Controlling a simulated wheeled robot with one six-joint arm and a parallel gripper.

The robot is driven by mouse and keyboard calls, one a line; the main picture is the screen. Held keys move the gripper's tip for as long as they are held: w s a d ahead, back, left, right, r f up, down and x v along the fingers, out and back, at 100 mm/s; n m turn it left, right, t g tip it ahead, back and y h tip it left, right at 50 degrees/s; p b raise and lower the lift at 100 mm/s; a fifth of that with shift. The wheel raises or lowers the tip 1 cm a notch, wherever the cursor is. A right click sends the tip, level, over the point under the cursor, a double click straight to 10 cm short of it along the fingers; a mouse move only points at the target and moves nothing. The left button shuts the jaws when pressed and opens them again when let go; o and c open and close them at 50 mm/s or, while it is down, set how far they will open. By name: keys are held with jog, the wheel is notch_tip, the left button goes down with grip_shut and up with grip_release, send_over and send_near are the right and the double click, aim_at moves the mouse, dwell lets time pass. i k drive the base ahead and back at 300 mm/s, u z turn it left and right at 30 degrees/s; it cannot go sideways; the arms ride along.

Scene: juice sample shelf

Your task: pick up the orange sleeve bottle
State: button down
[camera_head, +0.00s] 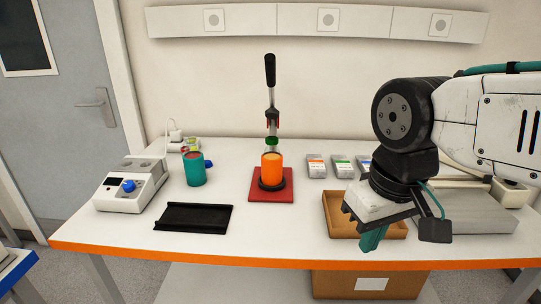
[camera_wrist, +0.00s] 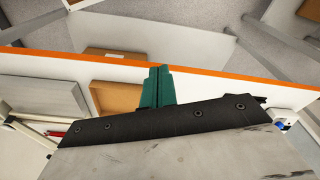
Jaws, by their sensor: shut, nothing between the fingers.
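The orange sleeve bottle (camera_head: 272,168) stands upright on a black ring on a red base plate (camera_head: 271,194), under a lever press, near the middle of the table. My gripper (camera_head: 372,240) is at the right, over the front part of a shallow brown tray, well apart from the bottle. Its teal fingers are shut and hold nothing. In the wrist view the closed fingers (camera_wrist: 158,88) point toward the table's orange front edge. The bottle does not show in the wrist view.
A teal cup-like container (camera_head: 195,170) and a white device (camera_head: 131,187) stand at the left. A black tray (camera_head: 193,217) lies left of the red base. The brown tray (camera_head: 339,226) is under my gripper. Small packets (camera_head: 316,166) lie behind it. The press lever (camera_head: 270,72) rises above the bottle.

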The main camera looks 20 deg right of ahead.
aim_at(272, 158)
jog(key=z, duration=2.05)
jog(key=k, duration=1.2)
jog(key=u, duration=1.8)
jog(key=i, duration=1)
jog(key=u, duration=0.05)
